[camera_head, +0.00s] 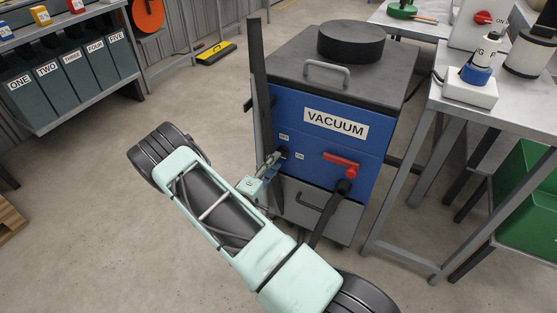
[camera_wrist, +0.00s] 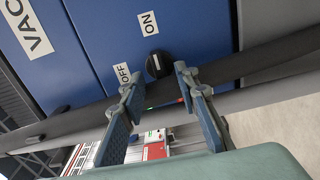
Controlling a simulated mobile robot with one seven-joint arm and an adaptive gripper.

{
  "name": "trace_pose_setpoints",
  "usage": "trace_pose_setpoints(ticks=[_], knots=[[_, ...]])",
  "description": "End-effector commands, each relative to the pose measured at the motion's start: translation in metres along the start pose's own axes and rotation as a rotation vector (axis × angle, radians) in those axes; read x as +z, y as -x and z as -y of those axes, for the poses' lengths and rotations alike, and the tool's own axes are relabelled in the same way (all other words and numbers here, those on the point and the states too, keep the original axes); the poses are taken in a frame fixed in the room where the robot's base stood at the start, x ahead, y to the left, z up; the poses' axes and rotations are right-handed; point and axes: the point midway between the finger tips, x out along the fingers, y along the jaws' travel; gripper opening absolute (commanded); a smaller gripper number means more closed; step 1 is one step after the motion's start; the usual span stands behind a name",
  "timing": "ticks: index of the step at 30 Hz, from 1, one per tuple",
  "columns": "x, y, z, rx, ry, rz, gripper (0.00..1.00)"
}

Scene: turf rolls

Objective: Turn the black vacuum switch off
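The blue-fronted vacuum (camera_head: 330,115) stands in the middle of the head view. Its black vacuum switch (camera_wrist: 158,64) is a round knob with a white mark, between an OFF label (camera_wrist: 122,73) and an ON label (camera_wrist: 148,22) in the wrist view. I cannot tell for sure which label the mark points to. My gripper (camera_wrist: 158,76) is open, with one fingertip on each side of the knob and just short of it; contact is not clear. In the head view, my gripper (camera_head: 270,165) is at the panel's left edge and largely hides the switch.
A dark upright bar (camera_head: 261,80) stands at the vacuum's left edge, close to my gripper. A red handle (camera_head: 341,163) and a hose sit right of the switch. A grey table (camera_head: 450,105) stands at right, numbered bins (camera_head: 65,85) at left. Floor at left is open.

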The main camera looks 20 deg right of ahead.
Motion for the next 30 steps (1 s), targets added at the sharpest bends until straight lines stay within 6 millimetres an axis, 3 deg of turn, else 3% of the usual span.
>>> trace_pose_setpoints(ticks=[6,17,25,30], knots=[[0.000,-0.028,0.001,0.000,0.000,0.000,0.29],[0.000,-0.034,0.000,0.000,0.001,-0.001,0.29],[0.000,-0.033,0.000,0.000,0.001,-0.001,0.01],[0.000,-0.033,0.000,0.000,0.001,-0.001,0.00]])
